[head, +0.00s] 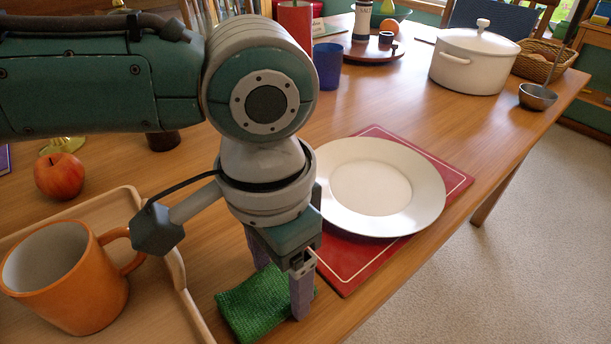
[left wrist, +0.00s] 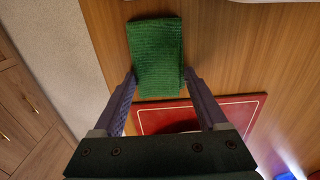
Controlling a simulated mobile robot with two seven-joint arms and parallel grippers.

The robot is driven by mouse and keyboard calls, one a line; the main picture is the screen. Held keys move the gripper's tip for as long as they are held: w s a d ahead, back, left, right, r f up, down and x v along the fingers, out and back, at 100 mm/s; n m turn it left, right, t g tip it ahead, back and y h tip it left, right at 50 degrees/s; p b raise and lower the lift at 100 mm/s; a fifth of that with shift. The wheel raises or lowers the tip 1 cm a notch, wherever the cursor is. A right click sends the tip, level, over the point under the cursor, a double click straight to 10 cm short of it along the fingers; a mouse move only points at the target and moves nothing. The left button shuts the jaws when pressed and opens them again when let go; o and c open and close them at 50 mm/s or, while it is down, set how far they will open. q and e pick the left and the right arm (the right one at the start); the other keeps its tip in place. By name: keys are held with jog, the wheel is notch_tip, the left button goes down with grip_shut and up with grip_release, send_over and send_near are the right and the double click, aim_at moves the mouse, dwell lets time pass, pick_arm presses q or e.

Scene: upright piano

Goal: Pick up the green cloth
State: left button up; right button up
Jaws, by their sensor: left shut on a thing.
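The green cloth (head: 248,305) is a folded, ribbed piece at the bottom middle of the head view, low at the wooden table. My left gripper (head: 281,290) points down at it, with one finger on each side of its right part. In the left wrist view the cloth (left wrist: 155,45) extends up from between the fingertips of my left gripper (left wrist: 159,76), which are shut on its near end. Part of the cloth is hidden behind the fingers in the head view. I cannot tell whether it is clear of the table. My right gripper is not in view.
A white plate (head: 375,185) on a red placemat (head: 345,275) lies just right of the gripper. A wooden tray (head: 150,300) with an orange mug (head: 70,280) is at left, beside an apple (head: 59,176). A white pot (head: 474,60) stands farther back. The table edge is at right.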

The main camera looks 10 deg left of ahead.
aim_at(280, 278)
pick_arm(q)
notch_tip(280, 278, up, 20)
jog(key=p, duration=0.5)
jog(key=shift+p, duration=0.35)
